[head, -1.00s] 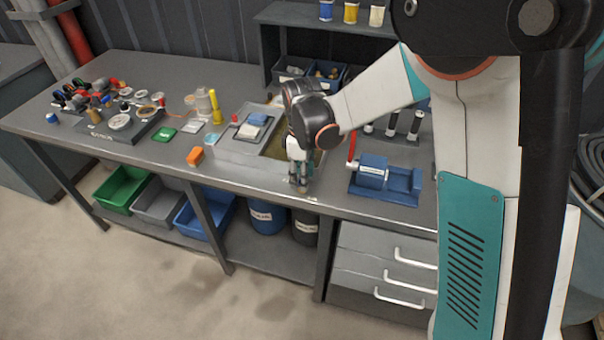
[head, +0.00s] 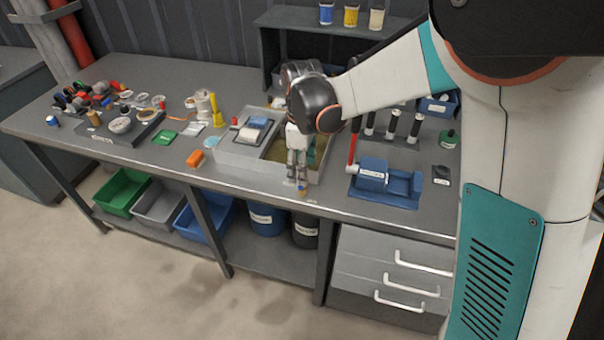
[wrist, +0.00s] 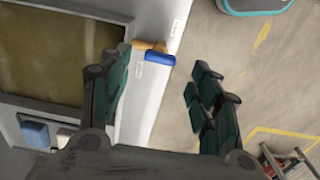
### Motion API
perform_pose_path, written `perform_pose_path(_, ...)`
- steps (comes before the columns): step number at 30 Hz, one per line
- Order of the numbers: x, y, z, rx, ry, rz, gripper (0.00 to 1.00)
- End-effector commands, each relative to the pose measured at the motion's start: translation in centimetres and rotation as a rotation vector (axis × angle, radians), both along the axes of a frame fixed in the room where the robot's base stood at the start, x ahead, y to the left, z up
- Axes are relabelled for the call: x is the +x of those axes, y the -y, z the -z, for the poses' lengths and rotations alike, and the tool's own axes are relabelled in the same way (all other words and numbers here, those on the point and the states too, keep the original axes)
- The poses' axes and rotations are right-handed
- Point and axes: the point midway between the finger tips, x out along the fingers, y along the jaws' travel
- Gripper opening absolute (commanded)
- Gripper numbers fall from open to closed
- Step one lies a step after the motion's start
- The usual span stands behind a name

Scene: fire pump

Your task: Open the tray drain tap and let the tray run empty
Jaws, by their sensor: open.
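The tray (head: 235,160) is a grey metal box on the bench, with murky yellow-brown liquid in its right section; the liquid also shows in the wrist view (wrist: 60,50). The drain tap (wrist: 147,46) has a brass body at the tray's front wall and a blue lever (wrist: 160,58). In the head view the tap (head: 302,189) is a tiny spot just below my fingertips. My gripper (head: 297,179) points down at the tray's front side. In the wrist view my gripper (wrist: 162,62) is open, with the tap between the finger lines; contact cannot be told.
Under the bench are a blue drum (head: 267,218) and a dark drum (head: 305,230).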

Motion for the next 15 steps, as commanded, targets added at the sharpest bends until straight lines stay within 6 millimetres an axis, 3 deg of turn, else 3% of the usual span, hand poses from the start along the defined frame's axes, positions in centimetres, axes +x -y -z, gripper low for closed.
perform_pose_path(6,0.0,0.0,-2.6,0.000,0.000,-0.001,0.57)
perform_pose_path(15,0.0,0.0,-3.5,0.000,0.000,-0.001,0.57)
